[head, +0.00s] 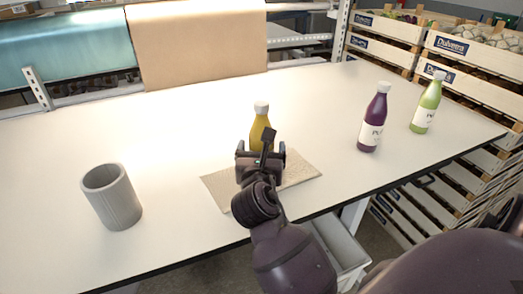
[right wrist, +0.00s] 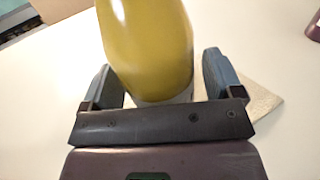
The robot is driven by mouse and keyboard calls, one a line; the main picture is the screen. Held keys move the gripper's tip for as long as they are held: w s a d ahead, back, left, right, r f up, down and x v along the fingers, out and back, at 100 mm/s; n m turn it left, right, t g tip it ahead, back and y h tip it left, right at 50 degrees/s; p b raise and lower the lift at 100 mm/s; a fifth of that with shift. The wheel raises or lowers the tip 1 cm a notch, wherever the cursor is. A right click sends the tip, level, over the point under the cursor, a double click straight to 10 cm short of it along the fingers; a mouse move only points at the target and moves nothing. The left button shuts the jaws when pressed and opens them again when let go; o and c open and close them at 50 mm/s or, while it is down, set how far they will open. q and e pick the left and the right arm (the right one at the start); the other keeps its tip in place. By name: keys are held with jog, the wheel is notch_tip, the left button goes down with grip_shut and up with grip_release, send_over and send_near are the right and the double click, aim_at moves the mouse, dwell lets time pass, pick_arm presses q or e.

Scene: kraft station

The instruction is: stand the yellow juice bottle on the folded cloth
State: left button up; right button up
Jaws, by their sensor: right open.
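The yellow juice bottle (head: 260,120) stands upright with a white cap, and my right gripper hides its lower part in the head view. The folded cloth (head: 300,171) lies flat and beige on the table, partly under my right arm in that view. My right gripper (head: 261,150) is open at the bottle. In the right wrist view the bottle (right wrist: 150,45) is between the two spread fingers, and a corner of the cloth (right wrist: 264,98) shows beyond the right finger. I cannot tell whether the bottle's base touches the cloth. My left gripper is not in view.
A grey cup (head: 112,198) stands at the left on the white table (head: 180,130). A purple bottle (head: 373,122) and a green bottle (head: 427,105) stand at the right. Wooden crates (head: 470,50) are beyond the right edge. The table between cup and cloth is clear.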

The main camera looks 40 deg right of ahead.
jog(key=shift+r, duration=0.4)
jog(key=shift+s+a+r, duration=0.1)
jog(key=shift+s+a, duration=0.15)
jog(key=shift+s, duration=0.05)
jog(key=p+v, duration=0.2)
jog(key=v, duration=0.7)
jog(key=shift+s+a, duration=0.15)
jog(key=shift+s, duration=0.05)
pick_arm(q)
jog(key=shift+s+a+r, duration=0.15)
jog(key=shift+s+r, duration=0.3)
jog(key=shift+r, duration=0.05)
pick_arm(e)
jog(key=shift+v, duration=0.9)
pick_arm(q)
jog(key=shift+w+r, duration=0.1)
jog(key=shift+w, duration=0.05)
